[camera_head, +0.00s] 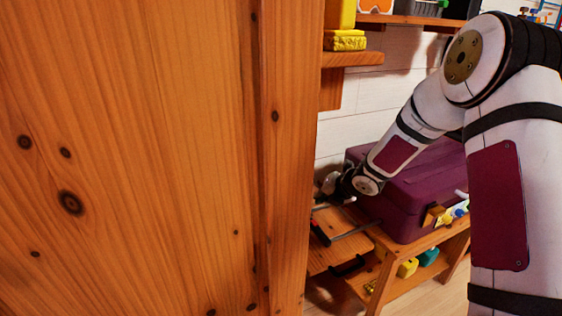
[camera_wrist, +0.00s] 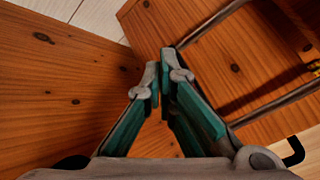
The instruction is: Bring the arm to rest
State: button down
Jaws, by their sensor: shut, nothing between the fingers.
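My arm reaches in from the right of the head view and bends down to the wooden bench (camera_head: 384,288). My gripper (camera_wrist: 163,78) is shut in the wrist view, its teal-sided fingers meeting at the tips with nothing between them. In the head view, my gripper (camera_head: 328,187) is small and partly unclear, close to the edge of a tall wooden panel (camera_head: 130,150). It is above the bench's left end, left of a purple case (camera_head: 420,195). In the wrist view, wood lies on both sides of the fingers.
The tall panel fills the left half of the head view. A metal bar (camera_head: 350,234) lies at the bench's left end; grey rods (camera_wrist: 275,104) cross the wood in the wrist view. Shelves (camera_head: 350,59) hang above. Yellow (camera_head: 407,268) and teal (camera_head: 428,257) items sit under the bench.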

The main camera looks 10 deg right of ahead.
jog(key=s+d+r+m+g+h, duration=0.1)
jog(key=s+d+r+m+h, duration=0.2)
jog(key=s+r+m, duration=0.55)
jog(key=s+d+r+m+g+h, duration=0.1)
jog(key=s+d+r+m+h, duration=0.3)
jog(key=s+r+m, duration=0.45)
jog(key=s+a+r+m+g+y, duration=0.1)
jog(key=s+a+m+g, duration=0.3)
jog(key=s, duration=0.8)
jog(key=s+a+r+m+y, duration=0.15)
jog(key=s+m, duration=0.45)
jog(key=s, duration=0.6)
jog(key=s+a+r+m+g+y, duration=0.1)
jog(key=s+a+m+g, duration=0.3)
jog(key=s, duration=0.8)
notch_tip(320, 180, up, 28)
jog(key=d+t+p, duration=0.1)
jog(key=t+p, duration=0.5)
jog(key=p, duration=2.1)
jog(key=shift+d+r, duration=0.25)
jog(key=shift+d, duration=0.15)
